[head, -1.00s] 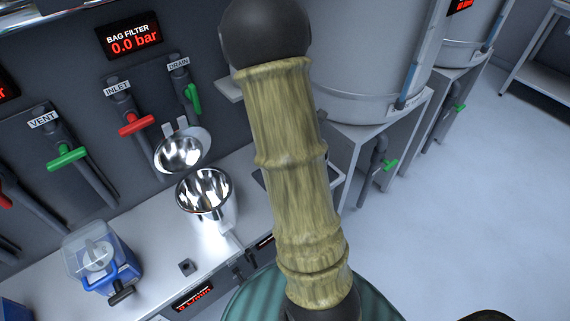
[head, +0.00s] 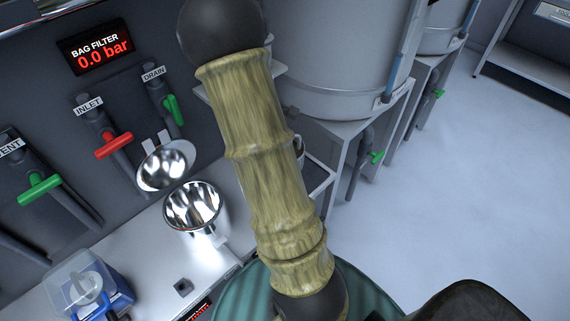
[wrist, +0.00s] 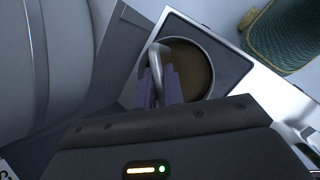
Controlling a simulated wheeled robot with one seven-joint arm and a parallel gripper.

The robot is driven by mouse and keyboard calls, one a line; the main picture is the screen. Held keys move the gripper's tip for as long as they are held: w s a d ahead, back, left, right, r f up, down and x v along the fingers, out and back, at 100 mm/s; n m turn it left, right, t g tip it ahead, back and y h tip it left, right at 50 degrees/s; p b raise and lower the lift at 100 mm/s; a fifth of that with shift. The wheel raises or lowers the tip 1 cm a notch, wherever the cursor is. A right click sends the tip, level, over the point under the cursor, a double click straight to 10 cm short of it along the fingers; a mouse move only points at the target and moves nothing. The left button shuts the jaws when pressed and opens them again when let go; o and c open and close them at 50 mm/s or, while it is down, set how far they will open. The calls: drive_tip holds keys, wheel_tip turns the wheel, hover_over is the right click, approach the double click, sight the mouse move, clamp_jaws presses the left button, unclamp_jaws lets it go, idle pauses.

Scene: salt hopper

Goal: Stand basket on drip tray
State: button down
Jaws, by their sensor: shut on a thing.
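The basket (wrist: 196,68) is round with a brownish inside and a curved silver handle. In the wrist view my gripper (wrist: 161,82) is shut on that handle, its purple fingers on either side of it. The basket appears over the square drip tray (wrist: 232,62), which is dark with a pale rim. I cannot tell whether the basket touches the tray or hangs just above it. In the head view my arm hides the gripper and most of this spot. A light edge of the tray (head: 321,190) shows right of the arm.
A shiny open filter housing (head: 194,207) with its lid raised stands on the bench left of my arm. A blue clear-topped container (head: 88,290) is at lower left. Valve handles line the wall. A large pale tank (head: 340,60) stands behind the tray. Open floor lies to the right.

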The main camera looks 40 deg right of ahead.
wheel_tip(320, 180, down, 4)
drive_tip(key=shift+f, duration=0.1)
drive_tip(key=shift+f+b, duration=0.45)
drive_tip(key=shift+f, duration=1.4)
drive_tip(key=shift+f, duration=0.15)
drive_tip(key=c, duration=1.5)
unclamp_jaws()
